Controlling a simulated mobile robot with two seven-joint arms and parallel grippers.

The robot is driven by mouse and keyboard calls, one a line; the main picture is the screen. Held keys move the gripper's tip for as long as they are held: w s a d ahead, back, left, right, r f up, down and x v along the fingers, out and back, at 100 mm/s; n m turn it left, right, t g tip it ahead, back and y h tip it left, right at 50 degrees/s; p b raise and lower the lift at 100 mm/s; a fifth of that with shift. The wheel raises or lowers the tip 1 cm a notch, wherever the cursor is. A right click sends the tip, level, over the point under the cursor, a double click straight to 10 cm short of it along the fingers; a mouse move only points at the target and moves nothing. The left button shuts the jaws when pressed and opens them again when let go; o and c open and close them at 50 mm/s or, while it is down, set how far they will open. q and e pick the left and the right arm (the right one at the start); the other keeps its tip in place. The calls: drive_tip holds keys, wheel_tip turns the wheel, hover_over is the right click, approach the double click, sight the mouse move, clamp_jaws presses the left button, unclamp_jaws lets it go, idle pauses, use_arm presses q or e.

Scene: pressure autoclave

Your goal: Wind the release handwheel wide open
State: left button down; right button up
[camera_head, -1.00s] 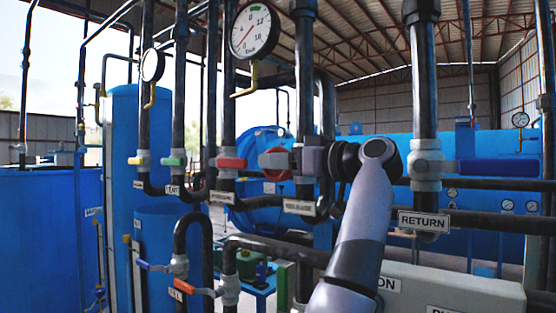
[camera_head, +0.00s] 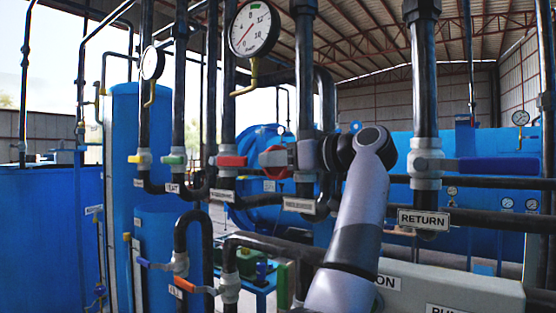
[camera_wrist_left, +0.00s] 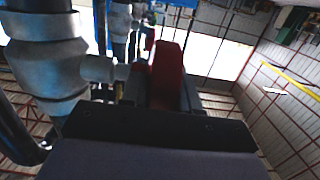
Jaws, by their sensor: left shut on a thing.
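The red release handwheel (camera_head: 272,160) sits on a valve of a vertical black pipe, left of my gripper in the head view. A white label with blurred lettering is below it. My left gripper (camera_head: 292,156) reaches it from the right and is shut on it. In the left wrist view the handwheel (camera_wrist_left: 166,75) shows as a dark red upright piece, with the grey valve body (camera_wrist_left: 48,68) to its left. My right gripper is in neither view.
A red-handled valve (camera_head: 231,161) stands close to the left. A pressure gauge (camera_head: 254,28) hangs above. The RETURN pipe (camera_head: 424,90) with a blue lever (camera_head: 497,165) is right of my arm. Orange (camera_head: 185,285) and blue levers sit lower left.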

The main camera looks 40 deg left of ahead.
use_arm(q)
drive_tip(key=h, duration=0.3)
drive_tip(key=shift+a+h, duration=0.1)
drive_tip(key=shift+h, duration=0.2)
drive_tip(key=shift+a+t+h, duration=0.1)
drive_tip(key=shift+t+h, duration=0.2)
drive_tip(key=shift+h, duration=0.8)
drive_tip(key=c, duration=0.9)
unclamp_jaws()
